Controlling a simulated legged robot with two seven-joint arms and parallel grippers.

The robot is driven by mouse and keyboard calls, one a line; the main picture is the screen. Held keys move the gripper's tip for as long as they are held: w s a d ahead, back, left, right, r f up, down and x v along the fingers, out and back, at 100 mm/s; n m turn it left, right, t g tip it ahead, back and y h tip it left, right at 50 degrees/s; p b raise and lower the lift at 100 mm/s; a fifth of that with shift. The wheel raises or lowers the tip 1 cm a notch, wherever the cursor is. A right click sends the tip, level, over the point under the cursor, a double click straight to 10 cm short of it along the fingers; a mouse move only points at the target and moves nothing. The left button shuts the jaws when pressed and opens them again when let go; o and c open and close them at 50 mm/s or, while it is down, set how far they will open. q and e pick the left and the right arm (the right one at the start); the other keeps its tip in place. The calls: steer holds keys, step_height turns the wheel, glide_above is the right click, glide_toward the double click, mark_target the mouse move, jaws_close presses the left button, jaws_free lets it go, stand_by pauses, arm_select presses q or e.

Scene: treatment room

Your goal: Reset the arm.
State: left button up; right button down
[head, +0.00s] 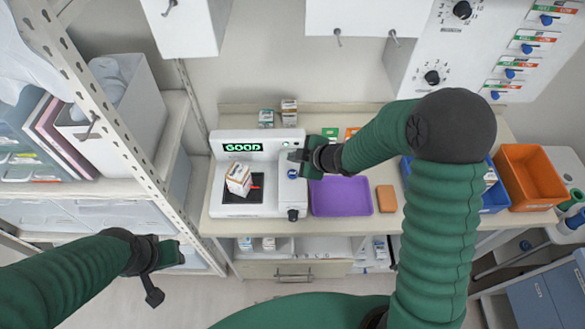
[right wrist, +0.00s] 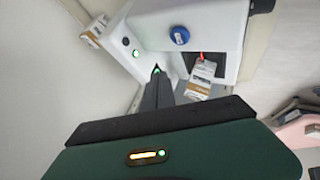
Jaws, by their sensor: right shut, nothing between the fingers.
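My right gripper (head: 294,157) reaches in from the right over the white testing machine (head: 222,203). Its fingers are shut and empty, with the tips at the machine's right-hand panel; in the right wrist view the shut fingers (right wrist: 157,76) end close beside a small green light. I cannot tell whether they touch the panel. The machine's display (head: 243,147) reads GOOD in green. A small white and orange box (head: 238,180) rests tilted on the machine's black plate. My left gripper (head: 160,268) hangs empty at the lower left, in front of the shelves; its jaw opening is unclear.
A purple tray (head: 341,196) and an orange-brown block (head: 386,199) lie right of the machine. An orange bin (head: 531,177) and a blue bin stand further right. A metal shelf post (head: 115,125) rises at the left. Cabinets hang above.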

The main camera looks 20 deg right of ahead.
steer(key=shift+f, duration=0.15)
stand_by(0.5)
steer(key=s+d+f+m+h+b, duration=0.2)
steer(key=s+m+b, duration=0.1)
steer(key=shift+s+d+m+g, duration=0.2)
steer(key=shift+d+m+g, duration=0.1)
steer(key=shift+d+g, duration=0.1)
steer(key=s+f+m+g+h+b, duration=0.2)
steer(key=s+m, duration=0.8)
steer(key=s, duration=0.8)
steer(key=f+g+b, duration=0.1)
steer(key=g+b, duration=0.1)
steer(key=shift+d+m+g+b, duration=0.15)
steer(key=shift+m+g+b, duration=0.15)
steer(key=shift+g, duration=0.1)
steer(key=shift+r, duration=0.1)
